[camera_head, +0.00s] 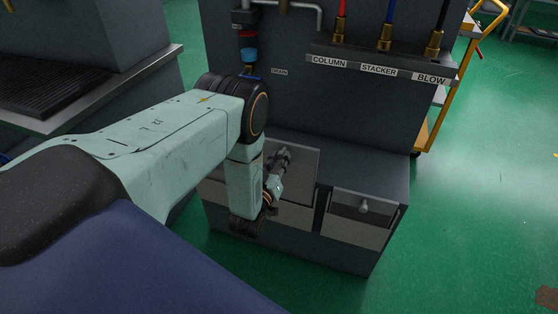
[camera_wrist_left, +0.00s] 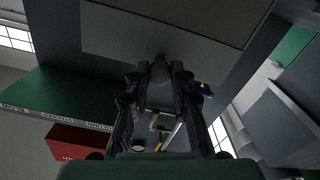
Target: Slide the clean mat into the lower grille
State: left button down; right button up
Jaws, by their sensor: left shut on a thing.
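My left gripper (camera_head: 280,163) reaches down in front of the left front panel (camera_head: 304,163) of a low grey cabinet. In the left wrist view the gripper (camera_wrist_left: 160,78) has its two black fingers on either side of a small grey knob (camera_wrist_left: 160,68), which stands out from a pale grey panel (camera_wrist_left: 115,35). The fingers are shut on this knob. My wrist and arm hide part of the left panel in the head view. I cannot make out a clean mat or a lower grille for certain. My right gripper is not in view.
A right front panel (camera_head: 345,208) with its own knob (camera_head: 364,206) is beside the left one. Above are hose fittings with labels reading COLUMN, STACKER and BLOW (camera_head: 431,77). A dark ribbed tray (camera_head: 60,85) is at the left.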

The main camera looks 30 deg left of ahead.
pick_arm(q)
notch_tip(320, 180, up, 12)
jog(key=p, duration=0.9)
jog(key=shift+p, duration=0.3)
jog(key=shift+f, duration=0.1)
jog(key=p+v, duration=0.3)
jog(key=v, duration=0.7)
jog(key=shift+p, duration=0.3)
dwell(0.5)
jog(key=shift+d, duration=0.1)
